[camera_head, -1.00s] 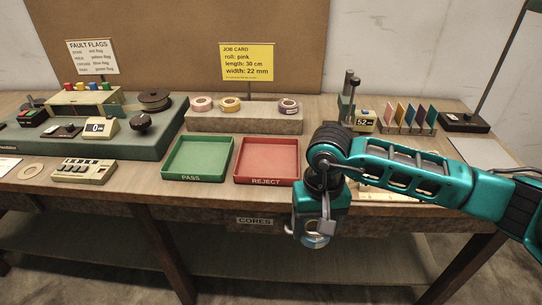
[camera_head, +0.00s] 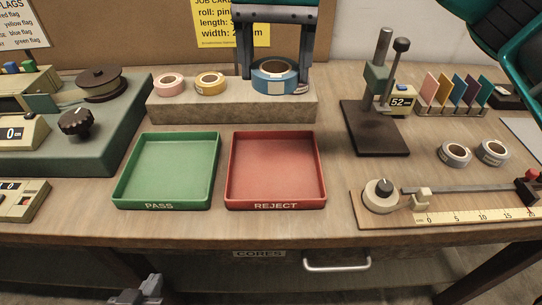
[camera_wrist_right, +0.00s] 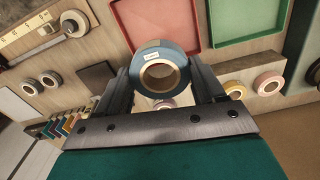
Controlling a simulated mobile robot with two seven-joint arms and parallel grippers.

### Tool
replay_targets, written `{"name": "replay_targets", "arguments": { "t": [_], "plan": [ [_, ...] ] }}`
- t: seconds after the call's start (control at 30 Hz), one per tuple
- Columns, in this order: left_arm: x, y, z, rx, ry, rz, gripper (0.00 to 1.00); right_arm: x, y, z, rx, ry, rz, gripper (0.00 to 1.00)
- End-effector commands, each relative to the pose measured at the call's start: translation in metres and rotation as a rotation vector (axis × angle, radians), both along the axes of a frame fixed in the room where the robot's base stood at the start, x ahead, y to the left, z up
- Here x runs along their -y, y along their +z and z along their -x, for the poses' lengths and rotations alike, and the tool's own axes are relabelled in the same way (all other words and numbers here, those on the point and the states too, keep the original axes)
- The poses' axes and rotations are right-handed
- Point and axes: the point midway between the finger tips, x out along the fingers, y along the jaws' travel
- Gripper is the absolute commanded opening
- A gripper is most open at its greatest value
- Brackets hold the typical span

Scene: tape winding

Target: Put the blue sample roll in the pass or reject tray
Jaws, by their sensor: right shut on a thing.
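The blue sample roll (camera_head: 275,88), with a tan core and a white label, is between the fingers of my right gripper (camera_head: 276,72). It is held in front of or over the right end of the stone block; the exact gap is unclear. In the right wrist view the roll (camera_wrist_right: 149,54) sits between both fingers (camera_wrist_right: 163,82). The green PASS tray (camera_head: 121,184) and the red REJECT tray (camera_head: 231,185) are empty on the table, nearer than the block. My left gripper (camera_head: 139,294) shows partly at the bottom edge, below the table front; its jaws are unclear.
The block (camera_head: 225,112) carries a pink roll (camera_head: 168,84) and a yellow roll (camera_head: 209,84). A dark gauge stand (camera_head: 375,138), two grey rolls (camera_head: 455,154) and a ruler fixture (camera_head: 470,216) are to the right. A green winding machine (camera_head: 95,150) is left.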

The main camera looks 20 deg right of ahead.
Motion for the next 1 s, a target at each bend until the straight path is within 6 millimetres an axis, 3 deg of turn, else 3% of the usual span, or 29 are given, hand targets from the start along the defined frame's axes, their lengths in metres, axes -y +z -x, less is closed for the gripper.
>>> {"name": "replay_targets", "arguments": {
  "t": [0.1,0.4,1.0],
  "plan": [
    [0.000,-0.011,0.003,-0.008,0.000,0.000,0.00,0.001,-0.037,0.001,-0.005,0.001,0.001,0.39],
    [0.000,-0.024,0.005,-0.014,0.000,-0.001,0.00,0.000,-0.113,0.000,-0.002,0.001,0.000,0.39],
    [0.000,-0.033,0.004,-0.012,0.004,0.002,0.00,0.000,-0.179,0.000,0.000,0.002,-0.001,0.39]
  ]
}}
